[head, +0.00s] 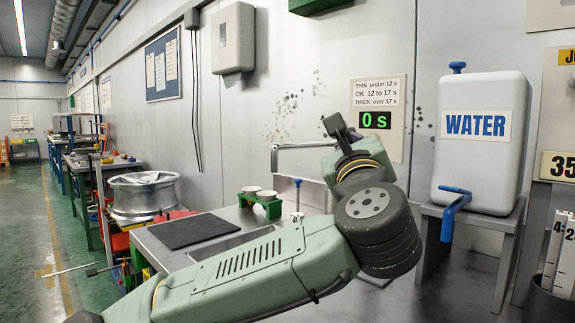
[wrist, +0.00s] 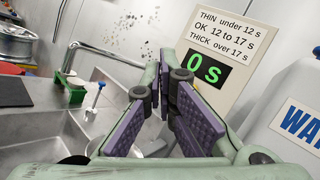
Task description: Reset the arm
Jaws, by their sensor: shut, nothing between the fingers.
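My arm reaches across the head view from the lower left, bends at the dark ribbed joint, and ends in my gripper (head: 340,128), raised in front of the wall. In the wrist view my gripper (wrist: 166,88) shows its two purple-padded fingers, with the tips close together. It is shut with nothing between the fingers. The fingers are over the sink area, below and left of the timer sign (head: 378,108), which reads 0 s; the sign also shows in the wrist view (wrist: 212,65).
A white water tank (head: 482,140) with a blue tap stands on a grey stand at right. A metal faucet (head: 300,146) rises behind my arm. The bench holds a dark mat (head: 195,230) and a green stand with two white cups (head: 258,193). A metal wheel (head: 145,195) is at left.

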